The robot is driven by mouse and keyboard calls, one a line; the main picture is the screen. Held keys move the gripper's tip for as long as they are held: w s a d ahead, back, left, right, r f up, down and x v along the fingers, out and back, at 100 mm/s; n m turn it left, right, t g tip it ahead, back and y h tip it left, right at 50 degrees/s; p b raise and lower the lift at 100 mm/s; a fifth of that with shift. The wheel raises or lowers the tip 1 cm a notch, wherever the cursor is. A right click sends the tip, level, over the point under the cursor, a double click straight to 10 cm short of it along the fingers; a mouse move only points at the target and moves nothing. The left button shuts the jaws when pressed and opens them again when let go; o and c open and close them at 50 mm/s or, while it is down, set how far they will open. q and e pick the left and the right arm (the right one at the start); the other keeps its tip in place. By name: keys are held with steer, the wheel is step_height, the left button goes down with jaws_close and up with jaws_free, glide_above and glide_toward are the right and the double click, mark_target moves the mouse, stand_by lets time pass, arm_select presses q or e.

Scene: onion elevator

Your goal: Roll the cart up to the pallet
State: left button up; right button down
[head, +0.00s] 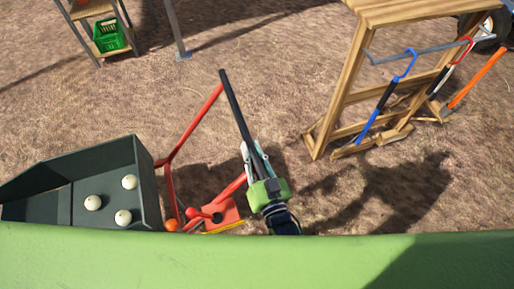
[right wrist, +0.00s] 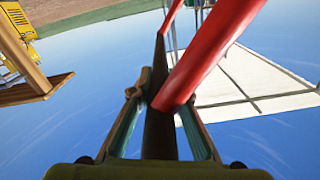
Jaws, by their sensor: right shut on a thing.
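A red tubular cart (head: 190,127) stands in front of me, just right of a dark bin. Its black handle bar (head: 233,105) slants up and left from my right gripper (head: 256,162). My right gripper is shut on this black bar. In the right wrist view the black bar (right wrist: 160,130) runs between the fingers, with a red tube (right wrist: 205,60) of the cart close by. The cart's low red part (head: 222,213) is partly hidden by my green body. I cannot make out a pallet. My left gripper is not in view.
The dark green bin (head: 146,185) with several pale onions (head: 93,202) stands at left. A wooden rack (head: 345,90) with long-handled tools stands at right. A shelf (head: 92,48) with a green crate (head: 109,37) is at the far left. Bare ground lies between them.

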steer(key=shift+s+a, duration=0.1)
steer(key=shift+a, duration=0.1)
steer(key=c, duration=2)
jaws_free()
steer(key=shift+o, duration=0.5)
steer(key=shift+a, duration=0.15)
steer(key=v, duration=1.2)
